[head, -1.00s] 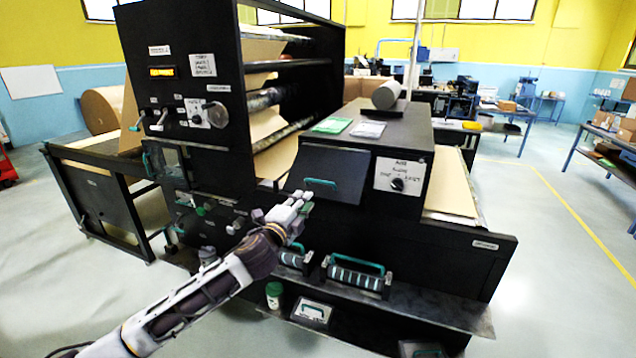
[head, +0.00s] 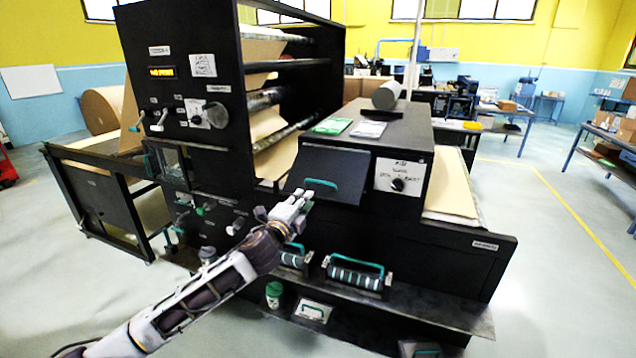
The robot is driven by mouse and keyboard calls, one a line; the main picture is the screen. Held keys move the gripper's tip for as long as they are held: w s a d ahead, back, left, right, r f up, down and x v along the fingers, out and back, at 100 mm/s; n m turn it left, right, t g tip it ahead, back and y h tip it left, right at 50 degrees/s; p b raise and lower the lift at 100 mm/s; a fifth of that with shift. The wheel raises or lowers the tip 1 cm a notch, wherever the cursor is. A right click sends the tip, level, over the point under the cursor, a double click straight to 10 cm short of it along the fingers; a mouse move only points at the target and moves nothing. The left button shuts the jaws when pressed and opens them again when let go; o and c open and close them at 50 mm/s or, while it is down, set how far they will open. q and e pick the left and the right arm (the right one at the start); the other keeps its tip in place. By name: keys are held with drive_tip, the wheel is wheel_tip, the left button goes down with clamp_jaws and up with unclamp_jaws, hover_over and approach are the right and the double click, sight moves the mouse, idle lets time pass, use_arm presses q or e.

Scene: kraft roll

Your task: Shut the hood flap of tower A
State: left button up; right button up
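A dark flap (head: 335,163) with a teal bar handle (head: 321,184) is on the front of the low black housing right of the tall roller frame. It slopes outward toward its lower edge, so it looks partly open. I cannot read a tower letter on it. My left gripper (head: 293,204) is just below and left of the flap's lower left corner, fingers pointing up and right. It seems to hold nothing, but its finger gap is unclear. I cannot tell whether it touches the flap. My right gripper is out of view.
A white panel with a black knob (head: 398,185) is right of the flap. Below are teal-handled rollers (head: 355,276) above a projecting shelf (head: 430,305). A green-lidded jar (head: 273,294) stands low down. Green and white cards (head: 333,126) lie on the housing top.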

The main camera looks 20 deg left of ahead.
use_arm(q)
approach(317, 182)
drive_tip(key=shift+w, duration=1.25)
drive_tip(key=shift+w+d+r+p, duration=0.15)
drive_tip(key=shift+w+p, duration=0.4)
drive_tip(key=shift+w, duration=1.45)
drive_tip(key=shift+w+d+f+p, duration=0.1)
drive_tip(key=shift+w+p, duration=0.4)
drive_tip(key=shift+w, duration=1.5)
clamp_jaws()
